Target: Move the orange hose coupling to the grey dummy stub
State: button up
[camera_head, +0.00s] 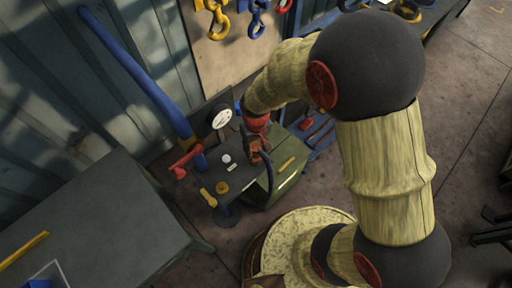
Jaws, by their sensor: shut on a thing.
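My gripper (252,133) is at the end of my yellow-sleeved arm, above the dark panel beside the blue pipe. It is shut on the orange hose coupling (256,147), which is small and partly hidden by the fingers. A black hose (269,178) hangs from the coupling and curves down along the panel's right side. A small light grey round piece (226,158) shows on the panel, left of the coupling and apart from it. I cannot tell surely whether it is the grey dummy stub.
A brass fitting (222,187) and yellow lever (208,197) are at the panel's front. A green box (285,172) is right; a dark table (95,225) is front left.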

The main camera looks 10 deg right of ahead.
aim_at(256, 154)
jog(key=shift+f+b, duration=1.15)
jog(key=shift+f, duration=0.75)
jog(key=shift+f, duration=0.35)
jog(key=o, duration=1.4)
jog(key=shift+o, duration=0.2)
notch_tip(256, 154, up, 12)
